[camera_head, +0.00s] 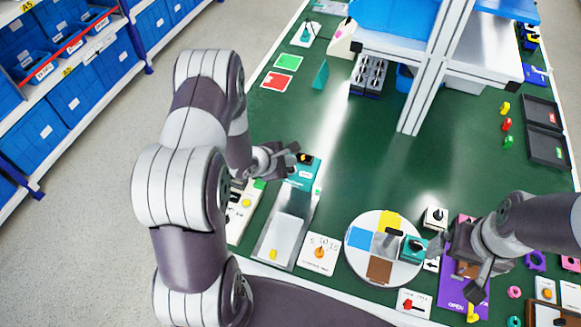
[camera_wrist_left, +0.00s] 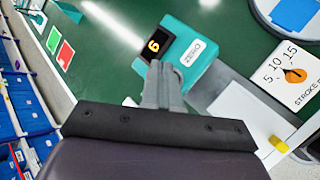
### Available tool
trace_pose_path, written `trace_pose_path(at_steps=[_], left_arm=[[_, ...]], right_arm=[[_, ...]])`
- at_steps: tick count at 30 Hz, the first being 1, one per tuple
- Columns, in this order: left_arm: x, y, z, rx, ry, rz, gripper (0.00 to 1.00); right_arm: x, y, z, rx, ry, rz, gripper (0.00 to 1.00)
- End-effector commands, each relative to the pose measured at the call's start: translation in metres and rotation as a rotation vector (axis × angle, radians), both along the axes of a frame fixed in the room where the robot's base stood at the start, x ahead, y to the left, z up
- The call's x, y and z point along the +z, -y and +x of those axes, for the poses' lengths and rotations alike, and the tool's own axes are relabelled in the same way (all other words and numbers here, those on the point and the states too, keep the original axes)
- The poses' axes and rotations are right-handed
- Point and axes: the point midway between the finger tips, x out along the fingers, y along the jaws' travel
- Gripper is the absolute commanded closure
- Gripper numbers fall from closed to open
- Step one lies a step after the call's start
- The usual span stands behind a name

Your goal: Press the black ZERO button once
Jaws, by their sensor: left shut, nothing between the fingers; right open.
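A teal device (camera_head: 305,171) stands on the green table at the head of a grey tray. I cannot make out a black ZERO button; my left gripper covers part of the device. My left gripper (camera_wrist_left: 158,70) is shut and empty, its tips at the near edge of the device beside the display. I cannot tell whether they touch it. My right gripper (camera_head: 466,277) is open over the purple board, far right of the device.
A grey tray (camera_head: 273,238) lies in front of the device. A STROKE dial card (camera_head: 319,252) and a round turntable (camera_head: 354,263) with coloured sectors lie to the right. A white shelf frame (camera_head: 425,80) stands behind. The middle of the green table is clear.

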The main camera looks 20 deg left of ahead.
Motion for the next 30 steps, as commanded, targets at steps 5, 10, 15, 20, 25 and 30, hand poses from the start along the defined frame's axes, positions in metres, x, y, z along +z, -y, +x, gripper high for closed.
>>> trace_pose_path(at_steps=[5,10,15,20,25,30], left_arm=[[0.0,0.0,0.0,0.0,0.0,0.0,1.0],[-0.005,0.0,0.0,0.001,0.0,-0.001,1.0],[-0.008,0.0,0.0,0.001,0.001,0.0,1.0],[-0.008,0.0,0.0,0.0,0.0,0.0,1.0],[-0.009,0.0,0.0,0.0,0.0,0.0,1.0],[-0.011,0.0,0.0,0.0,0.0,0.0,1.0]], right_arm=[[0.0,0.0,0.0,0.0,0.0,0.0,0.0],[0.0,0.0,0.0,0.0,0.0,0.0,0.0],[0.001,0.0,0.0,0.0,0.0,0.0,0.0],[0.001,0.0,0.0,0.0,0.0,0.0,0.0],[0.0,0.0,0.0,0.0,0.0,0.0,0.0],[0.0,0.0,0.0,0.0,0.0,0.0,0.0]])
